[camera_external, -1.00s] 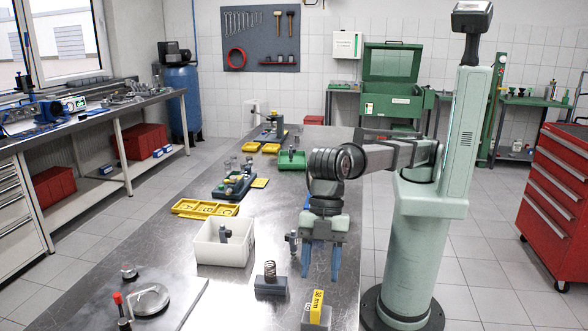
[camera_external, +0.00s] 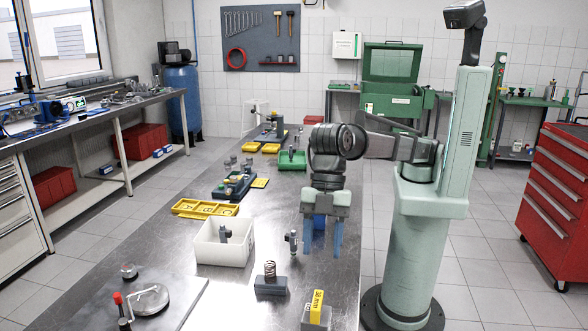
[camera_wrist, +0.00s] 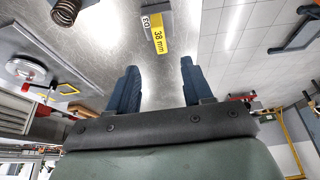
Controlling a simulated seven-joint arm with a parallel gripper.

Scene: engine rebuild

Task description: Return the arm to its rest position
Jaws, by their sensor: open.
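My gripper (camera_external: 323,240) hangs over the right edge of the steel bench in the external view, its two blue fingers pointing down. It is open, with nothing between the fingers. In the wrist view my gripper (camera_wrist: 157,88) shows both fingers apart, with bare bench top and floor beyond them. My arm reaches from its green column leftward and bends down at the wrist. The yellow 38 mm block (camera_external: 316,305) on its grey base stands in front of the gripper, apart from it; it also shows in the wrist view (camera_wrist: 158,35).
A coil spring (camera_external: 270,271) on a grey block and a white bin (camera_external: 208,258) stand left of the gripper. A small metal part (camera_external: 292,241) stands close beside the fingers. Yellow trays (camera_external: 190,207) lie farther back.

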